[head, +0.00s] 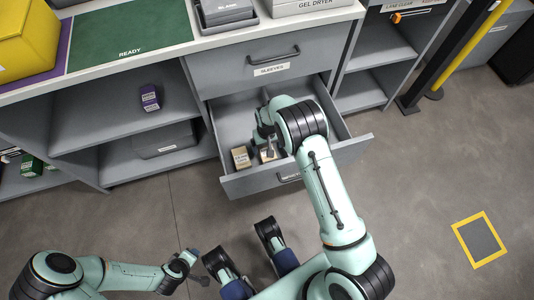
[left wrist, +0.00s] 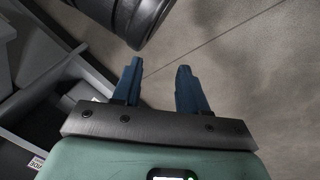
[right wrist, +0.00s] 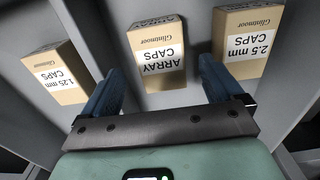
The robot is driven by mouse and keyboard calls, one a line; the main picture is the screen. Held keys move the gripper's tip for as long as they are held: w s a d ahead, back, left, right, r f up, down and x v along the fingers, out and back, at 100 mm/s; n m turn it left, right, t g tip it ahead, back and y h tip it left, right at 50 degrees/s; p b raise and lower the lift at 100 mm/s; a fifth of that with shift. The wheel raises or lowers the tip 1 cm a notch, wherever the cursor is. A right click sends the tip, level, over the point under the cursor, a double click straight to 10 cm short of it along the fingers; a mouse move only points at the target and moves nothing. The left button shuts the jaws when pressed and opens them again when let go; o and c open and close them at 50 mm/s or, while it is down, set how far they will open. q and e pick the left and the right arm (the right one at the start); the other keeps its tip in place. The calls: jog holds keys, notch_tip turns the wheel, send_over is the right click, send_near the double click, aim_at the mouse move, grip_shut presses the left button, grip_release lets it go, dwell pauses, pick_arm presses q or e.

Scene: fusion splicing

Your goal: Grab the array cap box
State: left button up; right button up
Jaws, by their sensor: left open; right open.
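The array cap box (right wrist: 157,50) is a small tan carton with a white label reading ARRAY CAPS. It lies in the open lower drawer (head: 234,186), between two similar boxes. In the right wrist view my right gripper (right wrist: 155,75) is open, its blue fingers on either side of the box's near end. I cannot tell whether they touch it. In the head view my right gripper (head: 266,142) is inside the drawer, and my arm hides part of it. My left gripper (left wrist: 160,78) is open and empty above the floor, away from the drawer.
A 1.25 mm caps box (right wrist: 55,72) lies left and a 2.5 mm caps box (right wrist: 247,40) right in the right wrist view. The SLEEVES drawer (head: 270,68) above is shut. Shelves with a purple box (head: 150,98) stand left. The floor in front is mostly open.

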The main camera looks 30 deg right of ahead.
notch_tip(320, 180, down, 4)
jog(key=shift+w+f+b, duration=0.15)
jog(key=shift+f+b, duration=0.1)
jog(key=shift+b, duration=0.4)
pick_arm(q)
jog(key=shift+g, duration=0.5)
jog(key=s+f, duration=0.2)
jog(key=s, duration=0.1)
jog(key=shift+a+f, duration=0.2)
jog(key=shift+f, duration=0.2)
pick_arm(e)
jog(key=shift+r, duration=0.1)
jog(key=c, duration=1)
jog(key=shift+r, duration=0.1)
jog(key=shift+c, duration=0.3)
